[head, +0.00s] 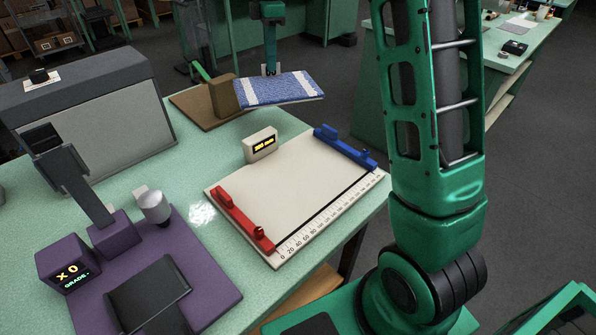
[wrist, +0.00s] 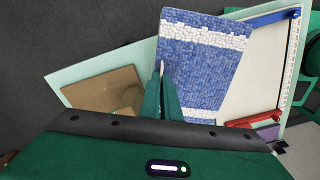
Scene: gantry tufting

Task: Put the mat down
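The mat (head: 279,90) is a blue tufted rectangle with white bands near its ends. My gripper (head: 270,70) is shut on its far edge and holds it roughly flat, in the air over the back of the table. In the wrist view the mat (wrist: 210,62) spreads out beyond the fingers (wrist: 167,80) and hides part of what lies below. A cream measuring board (head: 290,190) lies on the table in front of the mat, with a red stop (head: 243,220) at left, a blue stop (head: 345,147) at right and a ruler along its front edge. The board is empty.
A brown board with a block (head: 222,95) stands behind-left of the mat. A small display box (head: 261,144) sits at the measuring board's back edge. A purple grading station (head: 205,255) and a large grey box (head: 90,125) fill the left of the green table.

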